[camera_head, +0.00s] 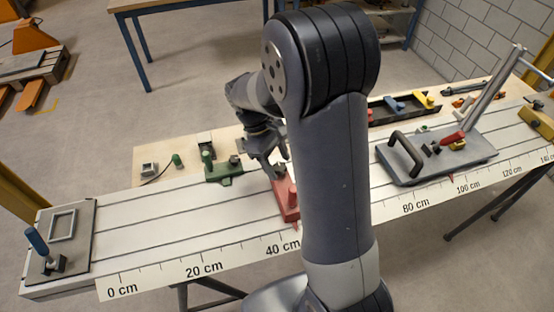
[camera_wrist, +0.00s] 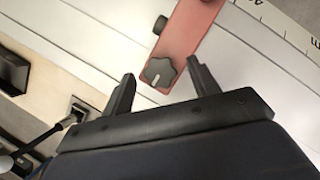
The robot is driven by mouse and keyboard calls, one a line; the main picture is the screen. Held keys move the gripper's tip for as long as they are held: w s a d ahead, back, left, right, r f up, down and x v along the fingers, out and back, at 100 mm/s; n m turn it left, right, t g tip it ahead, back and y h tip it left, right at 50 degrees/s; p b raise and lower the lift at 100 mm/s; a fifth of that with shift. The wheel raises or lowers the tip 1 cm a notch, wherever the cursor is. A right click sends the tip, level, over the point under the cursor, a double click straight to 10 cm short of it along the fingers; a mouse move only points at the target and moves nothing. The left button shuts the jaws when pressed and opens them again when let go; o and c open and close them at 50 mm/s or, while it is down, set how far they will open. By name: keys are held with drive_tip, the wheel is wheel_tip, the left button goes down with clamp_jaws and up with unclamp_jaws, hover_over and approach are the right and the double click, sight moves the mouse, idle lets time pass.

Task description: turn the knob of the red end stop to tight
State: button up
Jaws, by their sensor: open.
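The red end stop (camera_head: 287,205) sits on the white grooved bed near the 40 cm mark, partly hidden behind my arm in the head view. In the wrist view the red end stop (camera_wrist: 190,34) carries a dark lobed knob (camera_wrist: 160,72) with a pale pointer line at its near end. A smaller dark round part (camera_wrist: 160,25) shows at its side edge. My gripper (camera_head: 277,172) is at the end stop's far end. In the wrist view my gripper (camera_wrist: 160,80) is open, one finger on each side of the knob, with gaps to it. I cannot read any tight mark.
A green stop (camera_head: 226,172) stands left of the red one on the bed. A grey plate with a black handle (camera_head: 405,148) stands to the right. A plate with a blue-handled clamp (camera_head: 58,240) is at the left end. The bed between 0 and 30 cm is mostly clear.

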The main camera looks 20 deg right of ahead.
drive_tip(key=c, duration=1)
drive_tip(key=m, duration=0.2)
drive_tip(key=m+g+y+p, duration=0.1)
drive_tip(key=m, duration=0.1)
drive_tip(key=shift+w+d+m, duration=0.1)
drive_tip(key=shift+d+m, duration=0.1)
drive_tip(key=shift+m, duration=0.1)
drive_tip(key=m+y, duration=0.1)
drive_tip(key=m, duration=0.1)
drive_tip(key=m+y, duration=0.1)
drive_tip(key=m, duration=0.2)
drive_tip(key=shift+d+y+p, duration=0.15)
drive_tip(key=shift+y+p, duration=0.15)
drive_tip(key=shift+p, duration=0.05)
drive_tip(key=m, duration=0.2)
drive_tip(key=m+y, duration=0.1)
drive_tip(key=m, duration=0.2)
drive_tip(key=shift+d+y, duration=0.2)
drive_tip(key=shift+y, duration=0.1)
drive_tip(key=m+y, duration=0.1)
drive_tip(key=m, duration=0.1)
drive_tip(key=m+t, duration=0.1)
drive_tip(key=m, duration=0.2)
drive_tip(key=shift+d+t+y, duration=0.1)
drive_tip(key=shift+t+y, duration=0.2)
drive_tip(key=shift+y, duration=0.1)
drive_tip(key=shift+m, duration=0.3)
